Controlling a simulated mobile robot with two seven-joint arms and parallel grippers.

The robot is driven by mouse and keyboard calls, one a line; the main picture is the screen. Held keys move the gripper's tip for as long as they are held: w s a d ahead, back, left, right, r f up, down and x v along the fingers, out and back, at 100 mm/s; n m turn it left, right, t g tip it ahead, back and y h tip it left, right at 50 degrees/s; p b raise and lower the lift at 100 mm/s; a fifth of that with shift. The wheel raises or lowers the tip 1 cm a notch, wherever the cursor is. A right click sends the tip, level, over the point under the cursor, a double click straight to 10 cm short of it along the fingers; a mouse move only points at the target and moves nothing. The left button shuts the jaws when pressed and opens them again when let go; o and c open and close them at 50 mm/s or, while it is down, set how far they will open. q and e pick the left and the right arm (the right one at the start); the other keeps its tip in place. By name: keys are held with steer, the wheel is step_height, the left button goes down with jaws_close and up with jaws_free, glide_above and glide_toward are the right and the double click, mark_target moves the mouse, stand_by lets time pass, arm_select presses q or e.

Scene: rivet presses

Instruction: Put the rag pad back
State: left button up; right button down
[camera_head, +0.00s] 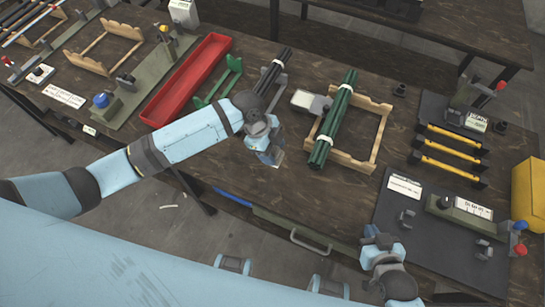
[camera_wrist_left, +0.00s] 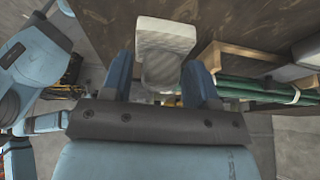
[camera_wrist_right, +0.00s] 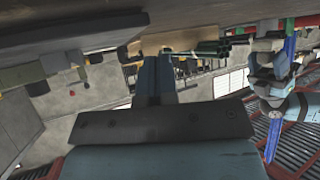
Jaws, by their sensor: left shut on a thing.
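The rag pad, a pale grey quilted piece (camera_wrist_left: 162,66), sits between the two fingers of my left gripper (camera_wrist_left: 160,75) in the left wrist view. In the head view my left gripper (camera_head: 268,155) is low at the front of the table, left of the green rod bundle; its grip on the pad is mostly hidden there. My right gripper (camera_head: 373,236) is at the front right by the dark mat, with its fingers together and nothing seen between them; it also shows in the right wrist view (camera_wrist_right: 156,62).
Green rods (camera_head: 334,120) lie on a wooden cradle (camera_head: 377,135). A whitish block with a grey part (camera_head: 310,102) stands left of them. A red tray (camera_head: 187,80) lies at left. A dark mat (camera_head: 388,215) with fixtures is at right. Bare table lies in front of the cradle.

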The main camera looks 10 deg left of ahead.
arm_select(q)
steer(key=shift+f, duration=2.6)
arm_select(e)
steer(key=shift+a+r, duration=0.1)
steer(key=shift+r, duration=0.05)
arm_select(q)
steer(key=shift+f, duration=0.15)
steer(key=o, duration=0.9)
